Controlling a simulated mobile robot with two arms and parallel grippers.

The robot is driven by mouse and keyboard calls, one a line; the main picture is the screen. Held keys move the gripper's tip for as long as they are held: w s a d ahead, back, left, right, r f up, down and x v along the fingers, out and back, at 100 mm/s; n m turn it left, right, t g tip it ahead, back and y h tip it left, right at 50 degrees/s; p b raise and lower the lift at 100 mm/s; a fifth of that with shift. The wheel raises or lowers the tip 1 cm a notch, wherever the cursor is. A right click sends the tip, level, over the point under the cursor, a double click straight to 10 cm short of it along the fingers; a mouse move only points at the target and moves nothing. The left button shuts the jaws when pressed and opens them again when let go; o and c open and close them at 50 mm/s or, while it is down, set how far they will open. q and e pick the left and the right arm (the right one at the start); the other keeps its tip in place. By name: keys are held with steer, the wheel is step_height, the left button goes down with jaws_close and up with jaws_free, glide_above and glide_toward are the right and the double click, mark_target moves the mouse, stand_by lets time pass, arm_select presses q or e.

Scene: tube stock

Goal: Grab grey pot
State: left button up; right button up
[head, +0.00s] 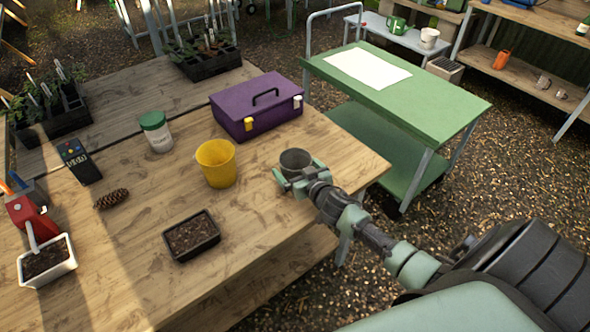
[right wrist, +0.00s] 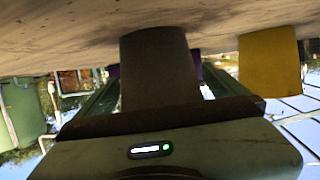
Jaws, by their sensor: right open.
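The grey pot (head: 295,161) stands upright on the wooden table near its right edge. My right gripper (head: 297,175) is low at the near side of the pot, its jaws open around the pot's lower part. In the right wrist view, which is upside down, the grey pot (right wrist: 158,68) fills the middle, right in front of the gripper body. Whether the fingers touch the pot cannot be told. My left gripper is not in view.
A yellow pot (head: 216,163) stands close to the left of the grey pot. A purple toolbox (head: 256,106) is behind it. A black tray of soil (head: 191,236) lies nearer to me. A green cart (head: 440,108) stands beyond the table's right edge.

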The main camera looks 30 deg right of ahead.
steer(key=shift+w, duration=0.1)
steer(key=c, duration=1.3)
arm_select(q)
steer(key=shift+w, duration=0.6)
